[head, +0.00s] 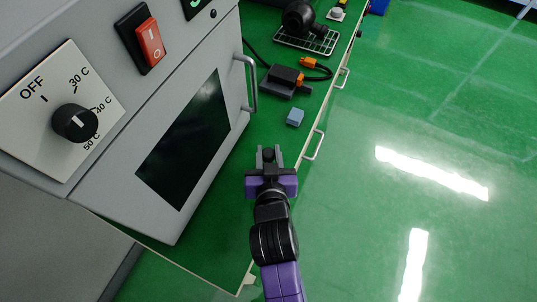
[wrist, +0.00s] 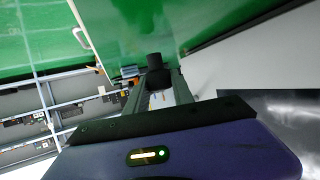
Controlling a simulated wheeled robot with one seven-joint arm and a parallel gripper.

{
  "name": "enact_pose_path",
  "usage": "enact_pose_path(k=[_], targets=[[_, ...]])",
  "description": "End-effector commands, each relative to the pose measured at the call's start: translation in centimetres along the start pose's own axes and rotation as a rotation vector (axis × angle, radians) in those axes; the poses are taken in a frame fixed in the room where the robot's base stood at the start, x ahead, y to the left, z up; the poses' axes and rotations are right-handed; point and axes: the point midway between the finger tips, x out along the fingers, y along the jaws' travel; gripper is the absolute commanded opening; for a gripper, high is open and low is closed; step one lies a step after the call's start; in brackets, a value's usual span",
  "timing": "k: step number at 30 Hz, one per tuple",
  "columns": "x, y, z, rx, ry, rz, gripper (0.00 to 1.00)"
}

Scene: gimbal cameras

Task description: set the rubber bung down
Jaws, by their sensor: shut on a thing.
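The rubber bung is a small black cylinder; in the wrist view the bung (wrist: 154,62) sits between the fingertips of my gripper (wrist: 155,80). In the head view my gripper (head: 269,155) is shut on the bung (head: 268,154), over the green bench top (head: 216,213) near its right edge. The fingers hide part of the bung's sides. I cannot tell how far the bung is above the bench.
A grey oven-like cabinet (head: 150,115) with a dial, red switch and door handle (head: 249,84) stands close on the left. A blue block (head: 295,117), an orange-and-black device (head: 286,80) and a wire rack (head: 306,40) lie farther up the bench. Drawer handles (head: 314,145) project at the right edge.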

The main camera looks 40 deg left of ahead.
Motion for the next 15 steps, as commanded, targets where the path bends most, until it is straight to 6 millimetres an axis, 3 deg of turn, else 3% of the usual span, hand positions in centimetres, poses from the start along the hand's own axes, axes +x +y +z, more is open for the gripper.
enact_pose_path(k=[4, 15], targets=[[0.52, 0.05, 1.25, -0.001, 0.0, 0.0, 0.0], [0.67, 0.07, 1.61, 0.0, 0.0, 0.0, 0.0]])
